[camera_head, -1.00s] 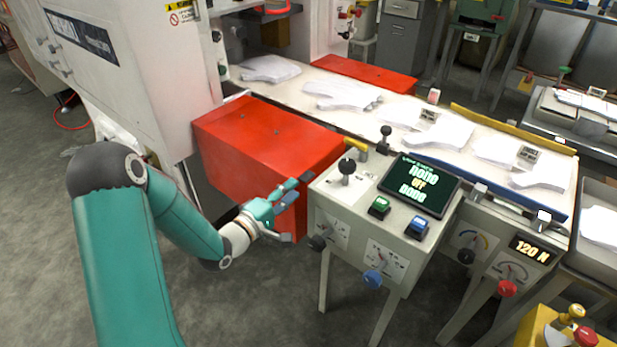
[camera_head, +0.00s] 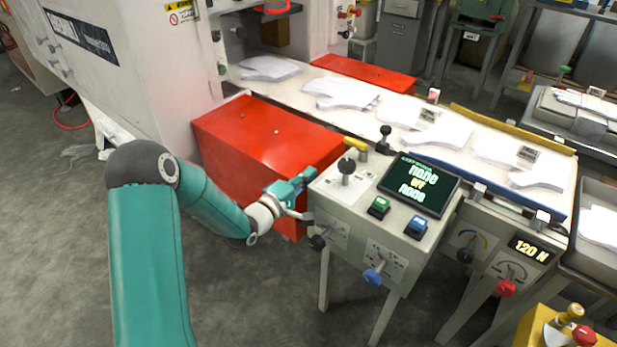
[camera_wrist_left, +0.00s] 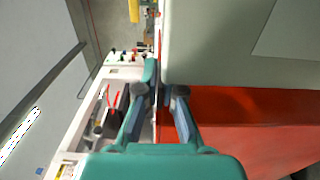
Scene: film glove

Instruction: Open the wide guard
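The wide guard appears to be the large red box-shaped cover (camera_head: 250,135) on the near side of the white machine; no label on it is readable. It looks closed against the machine. Its red side also fills the lower right of the left wrist view (camera_wrist_left: 265,135). My left gripper (camera_head: 309,190) is at the guard's right end, beside the control box. In the left wrist view my left gripper (camera_wrist_left: 165,85) has its fingers apart, with a narrow red strip seen between them. I cannot tell whether they touch it. My right gripper is not in view.
The grey control box (camera_head: 345,205) with knobs, buttons and a screen (camera_head: 419,184) stands close to the gripper's right. A yellow handle (camera_head: 356,144) lies behind it. A feed table (camera_head: 395,133) carries white glove-shaped stacks. The floor (camera_head: 60,240) at left is clear.

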